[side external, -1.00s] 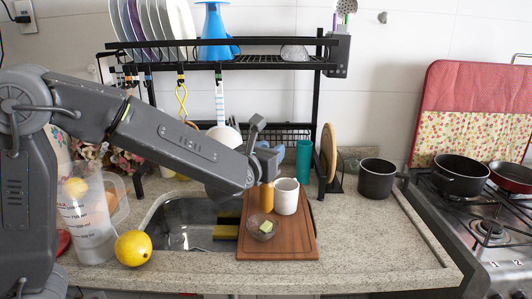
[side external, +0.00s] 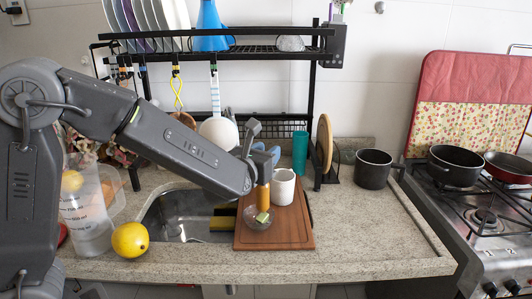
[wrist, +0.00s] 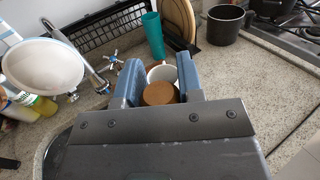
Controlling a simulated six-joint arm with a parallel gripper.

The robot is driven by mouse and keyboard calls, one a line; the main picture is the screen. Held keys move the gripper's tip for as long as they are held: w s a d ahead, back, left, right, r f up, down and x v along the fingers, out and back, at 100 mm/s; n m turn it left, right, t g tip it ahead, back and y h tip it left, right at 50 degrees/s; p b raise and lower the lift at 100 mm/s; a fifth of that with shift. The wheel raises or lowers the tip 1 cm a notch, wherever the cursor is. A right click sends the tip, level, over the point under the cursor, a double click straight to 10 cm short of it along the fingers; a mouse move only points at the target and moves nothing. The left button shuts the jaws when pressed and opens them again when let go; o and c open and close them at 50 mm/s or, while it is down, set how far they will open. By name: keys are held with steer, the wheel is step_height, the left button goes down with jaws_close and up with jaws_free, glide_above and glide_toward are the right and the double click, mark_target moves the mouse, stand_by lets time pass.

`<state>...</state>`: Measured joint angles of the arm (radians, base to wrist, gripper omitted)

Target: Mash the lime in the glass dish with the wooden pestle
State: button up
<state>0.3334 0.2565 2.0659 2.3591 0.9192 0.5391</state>
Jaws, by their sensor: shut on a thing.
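My gripper (side external: 264,166) is shut on the wooden pestle (side external: 263,197) and holds it upright. In the wrist view the pestle's round top (wrist: 158,94) sits between the two blue fingers of my gripper (wrist: 160,78). The pestle's lower end is at the glass dish (side external: 251,221), by the green lime piece (side external: 263,217). I cannot tell for sure whether it touches the lime. The dish stands on the brown cutting board (side external: 285,238). The dish and lime are hidden in the wrist view.
A white mug (side external: 283,187) stands on the board close to the right of the pestle. The sink (side external: 178,218) is left of the board. The black dish rack (side external: 313,100) stands behind.

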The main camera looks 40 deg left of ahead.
steer(key=shift+f, duration=1)
stand_by(0.5)
steer(key=shift+r, duration=0.6)
steer(key=shift+f, duration=0.65)
stand_by(0.3)
steer(key=shift+r, duration=0.65)
steer(key=shift+f, duration=0.7)
steer(key=shift+r, duration=0.65)
steer(key=shift+f, duration=0.65)
stand_by(0.5)
steer(key=shift+r, duration=0.6)
